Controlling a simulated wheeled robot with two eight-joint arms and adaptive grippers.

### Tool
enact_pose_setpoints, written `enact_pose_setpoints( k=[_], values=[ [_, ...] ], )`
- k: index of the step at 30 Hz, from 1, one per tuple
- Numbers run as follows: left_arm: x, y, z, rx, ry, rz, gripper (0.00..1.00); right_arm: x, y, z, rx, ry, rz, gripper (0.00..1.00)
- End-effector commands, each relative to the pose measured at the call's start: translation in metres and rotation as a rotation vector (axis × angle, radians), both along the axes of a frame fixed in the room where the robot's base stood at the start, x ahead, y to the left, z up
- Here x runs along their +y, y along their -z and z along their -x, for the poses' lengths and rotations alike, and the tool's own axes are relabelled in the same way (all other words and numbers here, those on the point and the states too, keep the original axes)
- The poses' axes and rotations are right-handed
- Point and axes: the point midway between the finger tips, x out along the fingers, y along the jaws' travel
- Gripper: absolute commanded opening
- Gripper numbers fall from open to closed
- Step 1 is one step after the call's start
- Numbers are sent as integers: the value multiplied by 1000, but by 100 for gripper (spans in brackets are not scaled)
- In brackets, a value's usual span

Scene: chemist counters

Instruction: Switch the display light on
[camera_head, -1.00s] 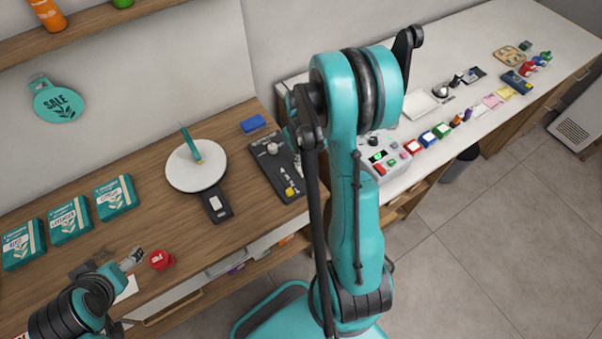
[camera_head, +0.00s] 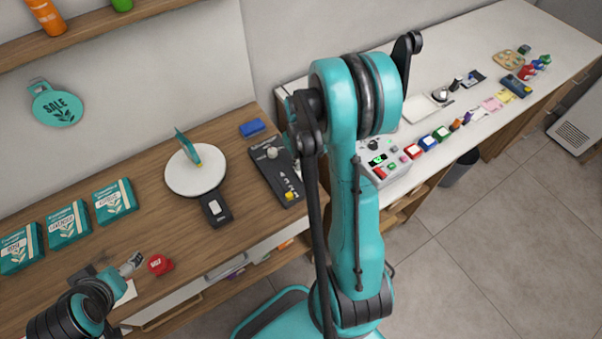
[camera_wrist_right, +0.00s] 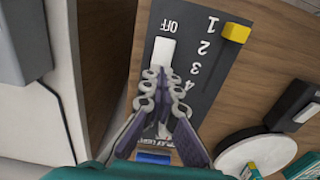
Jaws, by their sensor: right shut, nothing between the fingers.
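A black switch panel (camera_head: 268,164) lies on the wooden counter. In the right wrist view the panel (camera_wrist_right: 205,80) shows the marks OFF, 1, 2, 3, 4, a white rocker (camera_wrist_right: 164,50) below OFF's side and the yellow slider (camera_wrist_right: 235,32) by the 1. My right gripper (camera_wrist_right: 153,74) is shut and empty at the rocker's lower end; I cannot tell whether it touches.
Teal boxes (camera_head: 68,225) and a red item (camera_head: 160,264) are further left. A white counter (camera_head: 500,50) with small goods lies right.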

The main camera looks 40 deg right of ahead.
Motion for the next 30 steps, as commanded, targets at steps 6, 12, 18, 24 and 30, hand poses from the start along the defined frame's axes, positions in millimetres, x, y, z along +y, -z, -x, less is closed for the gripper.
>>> enact_pose_setpoints(
  k=[6, 12, 18, 24, 30],
  values=[
    [0, 0, 0, 0, 0, 0, 76, 0, 0, 0, 0, 0, 0, 0],
    [0, 0, 0, 0, 0, 0, 76, 0, 0, 0, 0, 0, 0, 0],
    [0, 2, 0, 0, 0, 0, 76, 0, 2, 0, 0, 0, 0, 0],
    [0, 5, 0, 0, 0, 0, 76, 0, 6, 0, 0, 0, 0, 0],
    [0, 8, 0, 0, 0, 0, 76, 0, 9, 0, 0, 0, 0, 0]
  ],
)
